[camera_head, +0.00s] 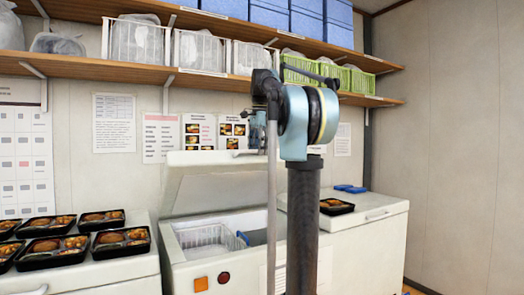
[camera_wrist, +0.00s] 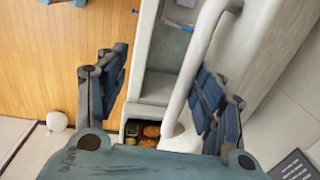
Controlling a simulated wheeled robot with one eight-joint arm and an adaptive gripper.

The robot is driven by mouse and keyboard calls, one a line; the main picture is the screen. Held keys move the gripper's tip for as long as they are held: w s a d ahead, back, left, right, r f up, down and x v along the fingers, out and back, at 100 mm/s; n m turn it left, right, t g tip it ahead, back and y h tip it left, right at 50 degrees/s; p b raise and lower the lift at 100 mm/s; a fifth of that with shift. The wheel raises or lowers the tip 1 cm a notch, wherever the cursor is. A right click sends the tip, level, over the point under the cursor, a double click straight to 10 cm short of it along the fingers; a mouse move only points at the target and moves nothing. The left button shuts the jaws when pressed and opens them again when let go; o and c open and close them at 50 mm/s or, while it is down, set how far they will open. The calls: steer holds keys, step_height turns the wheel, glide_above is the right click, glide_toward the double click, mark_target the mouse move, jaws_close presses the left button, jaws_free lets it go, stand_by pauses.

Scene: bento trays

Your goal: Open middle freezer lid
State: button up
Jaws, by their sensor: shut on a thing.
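The middle freezer (camera_head: 196,266) is a white chest in the head view. Its lid (camera_head: 222,184) stands raised at a steep tilt, and the opening shows a wire basket (camera_head: 206,238) and a blue-edged divider inside. In the wrist view a white bar handle (camera_wrist: 207,38) runs between my gripper's (camera_wrist: 157,85) two dark-blue fingers, closer to the right one. My gripper is shut on this handle.
Bento trays (camera_head: 54,248) sit on the closed white chest at left. One bento tray (camera_head: 336,206) and blue items (camera_head: 350,188) lie on the right chest. A shelf (camera_head: 215,80) with baskets runs above the lid. Wooden floor (camera_wrist: 40,60) shows in the wrist view.

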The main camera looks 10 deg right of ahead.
steer(key=r, duration=0.4)
steer(key=s+r, duration=0.1)
steer(key=r, duration=0.7)
steer(key=shift+s+d+r, duration=0.3)
steer(key=shift+s, duration=0.1)
steer(key=shift+c, duration=1)
steer(key=s+f+n, duration=0.4)
steer(key=s+f, duration=0.3)
steer(key=f, duration=0.4)
steer(key=shift+f, duration=0.25)
steer(key=shift+a, duration=0.1)
steer(key=shift+c, duration=0.4)
